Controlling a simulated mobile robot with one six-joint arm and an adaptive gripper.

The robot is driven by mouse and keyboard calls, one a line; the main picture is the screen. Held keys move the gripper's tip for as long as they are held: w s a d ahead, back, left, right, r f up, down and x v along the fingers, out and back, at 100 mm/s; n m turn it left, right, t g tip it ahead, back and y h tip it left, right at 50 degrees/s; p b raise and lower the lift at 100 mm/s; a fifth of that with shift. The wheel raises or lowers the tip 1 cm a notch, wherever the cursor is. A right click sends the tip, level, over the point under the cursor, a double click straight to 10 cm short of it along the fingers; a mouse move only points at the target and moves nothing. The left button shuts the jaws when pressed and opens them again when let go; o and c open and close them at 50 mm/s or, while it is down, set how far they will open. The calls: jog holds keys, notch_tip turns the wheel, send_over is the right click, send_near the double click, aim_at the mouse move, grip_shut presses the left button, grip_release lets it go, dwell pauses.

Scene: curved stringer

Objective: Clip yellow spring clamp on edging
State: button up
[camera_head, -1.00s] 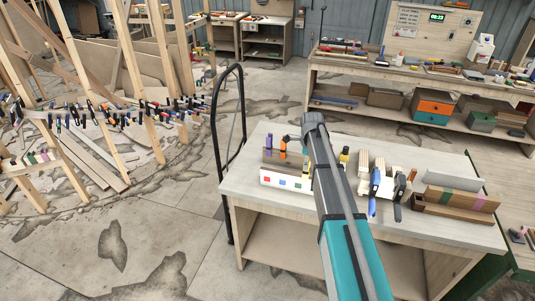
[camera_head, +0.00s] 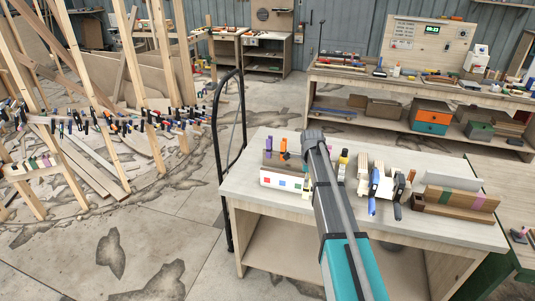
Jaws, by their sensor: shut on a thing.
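My arm (camera_head: 326,195) reaches up from the bottom over the near workbench. Its far end covers the middle of a clamp rack, and my gripper's jaws are hidden behind it. A small yellow piece with a dark top (camera_head: 343,157), perhaps a yellow spring clamp, stands just right of my arm. Purple (camera_head: 269,144) and orange (camera_head: 283,146) pieces stand upright in the rack at left. The rack's white front (camera_head: 283,181) carries coloured squares. At far left, a curved strip (camera_head: 105,126) lined with many clamps runs between wooden posts, perhaps the edging. It is well away from my arm.
The workbench (camera_head: 425,228) also holds blue and black clamps (camera_head: 375,190) and a wooden box (camera_head: 455,205) at right. A black hoop-shaped rail (camera_head: 217,165) stands at its left edge. Open cracked floor (camera_head: 160,235) lies between bench and posts.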

aim_at(306, 195)
jog(key=f+b, duration=0.7)
jog(key=f, duration=0.1)
jog(key=shift+s+f+b, duration=0.1)
jog(key=shift+s+b, duration=0.15)
jog(key=shift+b, duration=0.05)
jog(key=shift+s, duration=0.2)
